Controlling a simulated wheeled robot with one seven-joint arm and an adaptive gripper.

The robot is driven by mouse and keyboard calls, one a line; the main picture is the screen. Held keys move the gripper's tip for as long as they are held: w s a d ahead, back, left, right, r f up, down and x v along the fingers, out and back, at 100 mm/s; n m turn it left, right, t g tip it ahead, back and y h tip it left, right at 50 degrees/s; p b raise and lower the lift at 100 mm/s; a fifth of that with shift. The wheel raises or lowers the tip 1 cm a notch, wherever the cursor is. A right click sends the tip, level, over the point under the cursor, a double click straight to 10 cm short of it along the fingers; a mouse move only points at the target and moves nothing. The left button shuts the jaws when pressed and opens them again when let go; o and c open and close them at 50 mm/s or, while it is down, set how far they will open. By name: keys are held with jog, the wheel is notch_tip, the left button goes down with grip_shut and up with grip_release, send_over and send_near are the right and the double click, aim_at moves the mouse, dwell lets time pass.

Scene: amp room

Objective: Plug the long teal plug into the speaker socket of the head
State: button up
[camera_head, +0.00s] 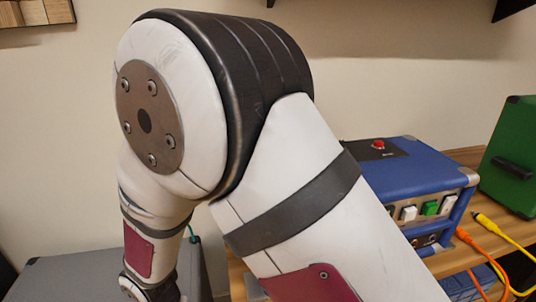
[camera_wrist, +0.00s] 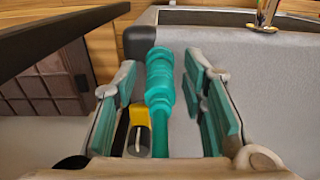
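In the wrist view the teal plug (camera_wrist: 158,78), ribbed and long, lies between the two fingers of my gripper (camera_wrist: 160,80). The fingers have teal pads and stand apart, with a narrow gap visible on each side of the plug, so the gripper looks open around it. In the head view the head (camera_head: 412,180) is a blue box with a red button on top and white and green switches in front. My arm hides part of it. I cannot make out its speaker socket. A bit of teal cable (camera_head: 191,237) shows behind my arm; the gripper is out of that view.
A grey cabinet (camera_head: 75,275) stands at lower left, below my arm. A green box (camera_head: 512,160) stands right of the head. Orange (camera_head: 478,246) and yellow cables (camera_head: 500,230) hang at the shelf front. In the wrist view a yellow part (camera_wrist: 138,118) lies beside the plug.

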dwell(0.9)
grip_shut()
jog(key=shift+r, duration=0.1)
jog(key=shift+r+p, duration=2.15)
jog(key=shift+r, duration=0.8)
